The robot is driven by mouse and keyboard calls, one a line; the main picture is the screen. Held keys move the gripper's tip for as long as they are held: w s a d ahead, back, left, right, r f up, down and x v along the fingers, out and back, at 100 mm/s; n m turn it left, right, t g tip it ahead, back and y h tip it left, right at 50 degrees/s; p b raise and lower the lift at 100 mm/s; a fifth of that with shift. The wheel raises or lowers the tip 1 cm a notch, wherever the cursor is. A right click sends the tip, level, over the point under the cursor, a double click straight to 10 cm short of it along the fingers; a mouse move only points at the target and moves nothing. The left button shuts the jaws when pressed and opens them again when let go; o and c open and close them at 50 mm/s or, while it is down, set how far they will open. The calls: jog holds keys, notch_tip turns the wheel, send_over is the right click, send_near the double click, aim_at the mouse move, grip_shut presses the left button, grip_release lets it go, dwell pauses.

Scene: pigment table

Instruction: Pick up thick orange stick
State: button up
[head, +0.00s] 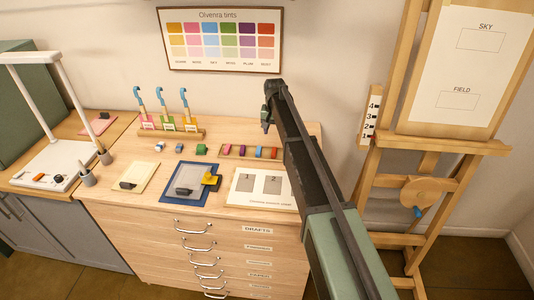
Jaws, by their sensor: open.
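The frame is small, so I cannot tell for sure which piece is the thick orange stick. A reddish-orange block (274,153) sits at the right end of a narrow wooden tray (235,155), beside blue and purple blocks. My gripper (266,118) is above the back of the drawer cabinet, apart from both pieces. It is open, and I see nothing held in it.
The white stand (65,150) has upright posts. A rack (175,131) holds several blue-hooked tools. A blue mat (170,190), a cream pad (134,186) and a numbered card (258,200) lie in front. Grey cups (88,179) stand near the left gap. An easel (430,150) is right.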

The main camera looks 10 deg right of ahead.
aim_at(274, 151)
notch_tip(274, 151, down, 11)
jog(key=b, duration=1)
jog(key=shift+d, duration=0.1)
jog(key=shift+r, duration=0.3)
jog(key=shift+p, duration=0.3)
grip_shut()
jog(key=shift+r, duration=0.1)
notch_tip(274, 151, up, 20)
jog(key=p, duration=2)
